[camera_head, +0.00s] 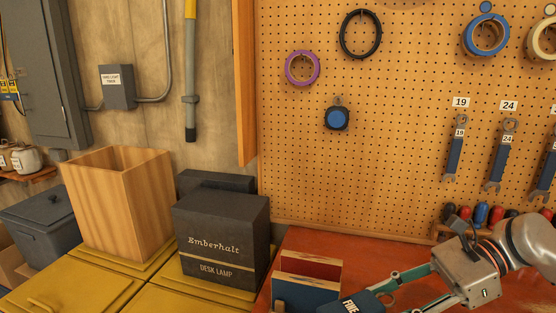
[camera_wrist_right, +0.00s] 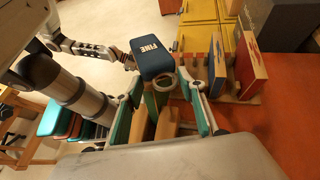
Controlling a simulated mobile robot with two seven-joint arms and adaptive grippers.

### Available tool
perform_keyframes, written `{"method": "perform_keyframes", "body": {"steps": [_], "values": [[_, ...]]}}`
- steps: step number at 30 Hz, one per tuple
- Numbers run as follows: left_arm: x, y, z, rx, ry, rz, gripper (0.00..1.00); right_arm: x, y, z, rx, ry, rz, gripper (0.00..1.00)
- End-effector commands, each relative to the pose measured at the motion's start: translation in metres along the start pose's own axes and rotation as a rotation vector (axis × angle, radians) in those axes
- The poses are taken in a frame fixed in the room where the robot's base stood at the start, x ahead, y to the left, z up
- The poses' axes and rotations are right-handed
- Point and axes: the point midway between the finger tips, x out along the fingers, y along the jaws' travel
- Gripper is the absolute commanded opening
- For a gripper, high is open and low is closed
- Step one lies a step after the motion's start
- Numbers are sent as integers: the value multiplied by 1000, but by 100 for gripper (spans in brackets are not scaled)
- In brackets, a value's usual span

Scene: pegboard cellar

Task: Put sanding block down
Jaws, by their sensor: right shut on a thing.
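The sanding block is dark blue and marked FINE. It shows at the bottom of the head view (camera_head: 366,302), where it is cut off by the edge, and at the top middle of the right wrist view (camera_wrist_right: 152,56). My right gripper (camera_head: 387,288) comes in from the right with teal-padded fingers. It is shut on the block, above or just over the red-orange bench top (camera_head: 400,254); any gap beneath is unclear. In the wrist view a grey jointed part of mine (camera_wrist_right: 95,50) shows at upper left, possibly my left gripper; its jaws cannot be read.
A rack with blue (camera_head: 305,292) and red (camera_head: 310,265) upright slabs stands just left of the block. A black desk lamp box (camera_head: 222,240) and wooden bin (camera_head: 120,210) stand farther left. A tool rack (camera_head: 490,217) lines the back below the pegboard (camera_head: 400,130).

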Motion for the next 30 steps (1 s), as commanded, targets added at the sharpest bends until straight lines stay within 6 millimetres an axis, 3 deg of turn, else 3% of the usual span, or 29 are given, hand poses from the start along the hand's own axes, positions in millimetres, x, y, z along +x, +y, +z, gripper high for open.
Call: {"method": "perform_keyframes", "body": {"steps": [15, 30], "values": [[0, 0, 0, 0, 1, 0, 55, -26, -1, 64, -4, -1, -1, 12], [0, 0, -1, 0, 1, 0, 55, 3, 1, -7, 5, -1, 2, 12]]}}
